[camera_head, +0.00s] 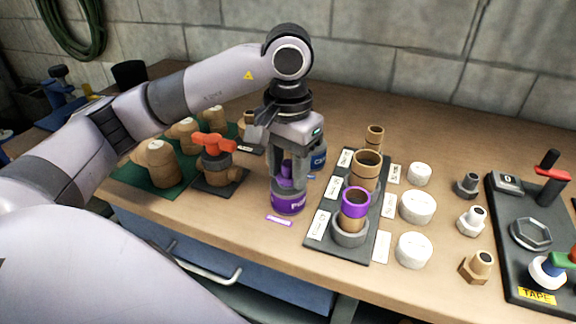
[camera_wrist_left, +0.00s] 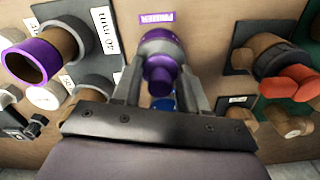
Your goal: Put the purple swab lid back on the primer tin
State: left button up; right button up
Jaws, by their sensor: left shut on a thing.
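The primer tin (camera_head: 289,204) is a purple can standing upright on the bench, behind a small purple-printed label. My left gripper (camera_head: 287,178) points straight down over it, with its fingers shut on the purple swab lid (camera_head: 285,170). In the left wrist view the purple lid (camera_wrist_left: 161,80) is between the two fingers of the left gripper (camera_wrist_left: 161,72), in line with the PRIMER label (camera_wrist_left: 156,16). The lid is at the top of the tin; I cannot tell whether it is fully seated. My right gripper is not in view.
A blue can (camera_head: 318,160) stands close behind the tin. To the right, a dark board (camera_head: 318,238) holds tan pipe pieces, one purple-rimmed (camera_head: 356,200). A red-handled valve (camera_head: 214,146) stands left. White caps (camera_head: 416,206) sit farther right.

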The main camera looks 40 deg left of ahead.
pick_arm(q)
jog(key=shift+f, duration=0.15)
jog(key=o, duration=1.3)
jog(key=shift+r+p, duration=2.4)
jog(key=shift+r, duration=1.7)
jog(key=shift+s+f, duration=0.1)
